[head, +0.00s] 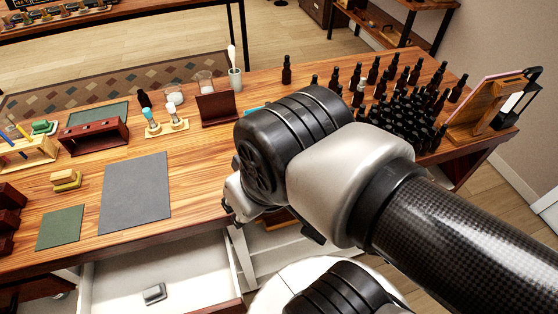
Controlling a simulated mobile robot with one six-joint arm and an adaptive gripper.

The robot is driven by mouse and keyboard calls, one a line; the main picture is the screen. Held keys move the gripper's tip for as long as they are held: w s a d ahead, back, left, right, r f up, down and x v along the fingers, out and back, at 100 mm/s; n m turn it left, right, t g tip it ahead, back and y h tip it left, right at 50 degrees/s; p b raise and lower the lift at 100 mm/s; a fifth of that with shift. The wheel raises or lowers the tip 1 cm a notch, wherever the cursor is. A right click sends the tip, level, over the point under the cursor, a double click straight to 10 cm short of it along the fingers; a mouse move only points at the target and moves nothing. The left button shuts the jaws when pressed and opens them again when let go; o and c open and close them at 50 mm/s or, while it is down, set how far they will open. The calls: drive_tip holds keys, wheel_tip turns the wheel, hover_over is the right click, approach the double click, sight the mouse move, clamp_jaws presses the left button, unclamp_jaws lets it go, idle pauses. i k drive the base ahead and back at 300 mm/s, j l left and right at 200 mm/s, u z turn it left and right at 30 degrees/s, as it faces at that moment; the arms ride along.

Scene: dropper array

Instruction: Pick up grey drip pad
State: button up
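A flat, dark grey rectangular pad (135,196) lies on the wooden table, left of my arm. A small grey block-like item (154,293) lies in the open white drawer below the table's front edge. I cannot tell for sure which of these is the drip pad. My gripper (229,208) is to the right of the flat pad, near the table's front edge, and apart from both. My own wrist hides most of it, so its fingers and anything between them cannot be made out.
A small green mat (60,228) and a yellowish block (66,181) are left of the pad. Two bulb-topped droppers stand on a wooden holder (166,132) behind it. Many dark bottles (409,116) crowd the right side. The open drawer (190,268) juts out in front.

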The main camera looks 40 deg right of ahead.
sight(155, 294)
drive_tip(key=j+z, duration=0.2)
drive_tip(key=j, duration=0.3)
drive_tip(key=k+j+z, duration=0.2)
drive_tip(key=j, duration=0.25)
drive_tip(key=j+z, duration=0.2)
drive_tip(key=j, duration=0.25)
